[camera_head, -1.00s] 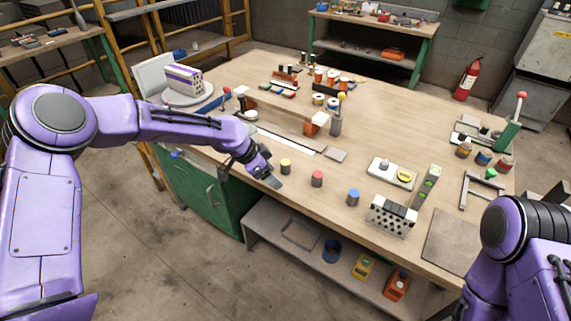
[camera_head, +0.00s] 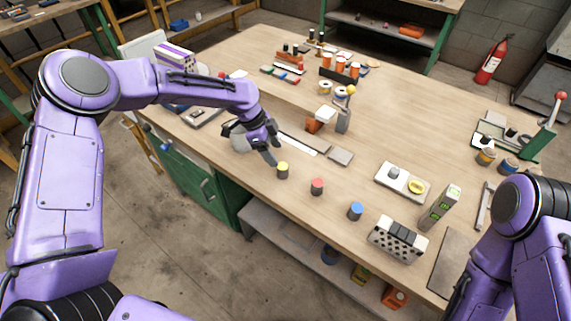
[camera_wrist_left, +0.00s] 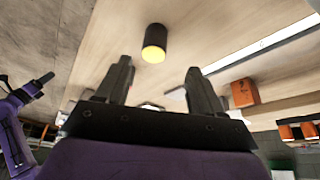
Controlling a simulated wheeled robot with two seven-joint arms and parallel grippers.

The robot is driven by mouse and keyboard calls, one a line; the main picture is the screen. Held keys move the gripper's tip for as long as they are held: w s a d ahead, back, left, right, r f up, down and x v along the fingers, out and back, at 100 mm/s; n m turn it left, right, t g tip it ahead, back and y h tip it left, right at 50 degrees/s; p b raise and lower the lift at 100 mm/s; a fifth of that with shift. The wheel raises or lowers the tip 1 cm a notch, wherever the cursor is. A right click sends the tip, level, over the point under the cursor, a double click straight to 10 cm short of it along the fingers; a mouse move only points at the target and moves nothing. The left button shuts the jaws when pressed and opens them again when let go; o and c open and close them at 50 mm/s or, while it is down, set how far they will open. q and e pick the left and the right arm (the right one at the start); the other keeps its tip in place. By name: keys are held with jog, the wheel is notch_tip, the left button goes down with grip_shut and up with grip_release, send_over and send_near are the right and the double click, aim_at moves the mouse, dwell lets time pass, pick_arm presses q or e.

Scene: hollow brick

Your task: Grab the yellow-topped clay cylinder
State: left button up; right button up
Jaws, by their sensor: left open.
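The yellow-topped clay cylinder (camera_head: 283,171) stands upright near the table's front edge, with a dark grey body. My left gripper (camera_head: 271,154) is just to its left and behind it in the head view, close to it. In the left wrist view the cylinder (camera_wrist_left: 154,43) lies ahead of the two parted fingertips (camera_wrist_left: 158,70), roughly between their lines, with nothing held. A red-topped cylinder (camera_head: 317,187) and a blue-topped cylinder (camera_head: 355,211) stand in a row to its right. My right arm shows at the lower right, but its gripper is out of view.
Behind the cylinder lie a white strip (camera_head: 298,144) and a grey plate (camera_head: 341,157). An orange block (camera_head: 313,125) stands farther back. A perforated block (camera_head: 397,240) stands near the front edge at right. Bare table surrounds the cylinder.

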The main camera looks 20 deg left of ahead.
aim_at(283, 166)
pick_arm(q)
jog(key=shift+s+d+f, duration=0.1)
jog(key=shift+d+f, duration=0.1)
jog(key=shift+f, duration=0.25)
jog(key=shift+s+d+f, duration=0.1)
jog(key=shift+d+f, duration=0.1)
jog(key=shift+f, duration=0.25)
jog(key=p+x, duration=0.2)
jog(key=x, duration=0.3)
jog(key=shift+d+f+p, duration=0.15)
jog(key=shift+f+p, duration=0.1)
jog(key=shift+p, duration=0.1)
jog(key=shift+s, duration=0.1)
jog(key=c, duration=1.2)
jog(key=shift+o, duration=0.2)
jog(key=shift+r, duration=0.15)
jog(key=shift+r, duration=0.3)
jog(key=s+a+r+b, duration=0.2)
jog(key=s+a+r, duration=0.1)
jog(key=s+r, duration=0.3)
jog(key=s+a+r+b, duration=0.2)
jog(key=s+a+r, duration=0.1)
jog(key=s+r, duration=0.3)
jog(key=shift+s, duration=0.4)
